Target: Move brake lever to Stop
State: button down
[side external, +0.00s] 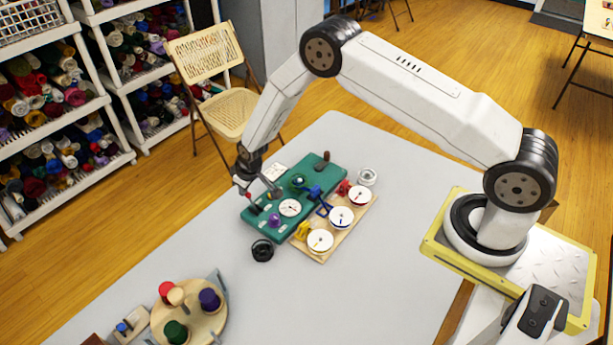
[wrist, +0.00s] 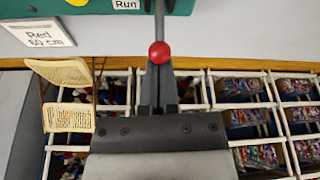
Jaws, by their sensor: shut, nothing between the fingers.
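The brake lever (wrist: 160,20) is a thin grey rod with a red ball knob (wrist: 159,52) in the wrist view. It extends from the green board (wrist: 95,9), beside a "Run" label (wrist: 127,4). My gripper (wrist: 158,68) is shut and empty, its fingertips right at the knob; I cannot tell whether they touch. In the side view my gripper (side external: 243,187) is at the far left edge of the green board (side external: 325,180). No "Stop" label is readable in either view.
A white card (wrist: 38,35) reads "Red 60 cm". Beside the board are a wooden strip with white dials (side external: 320,241), a black ring (side external: 262,250) and a clear ring (side external: 367,177). A round holder with coloured spools (side external: 190,310) stands at the front left. The table's right side is clear.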

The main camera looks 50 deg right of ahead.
aim_at(247, 195)
jog(key=shift+s+d+t, duration=0.15)
jog(key=shift+s+t, duration=0.1)
jog(key=shift+t, duration=0.35)
jog(key=shift+s+a+r+t, duration=0.25)
jog(key=shift+s+r+t, duration=0.1)
jog(key=shift+t, duration=0.35)
jog(key=shift+s, duration=0.5)
jog(key=shift+s+t, duration=0.1)
jog(key=shift+t, duration=0.2)
jog(key=shift+s+r+t, duration=0.1)
jog(key=shift+s+t, duration=0.8)
jog(key=shift+t, duration=0.3)
jog(key=shift+r, duration=0.25)
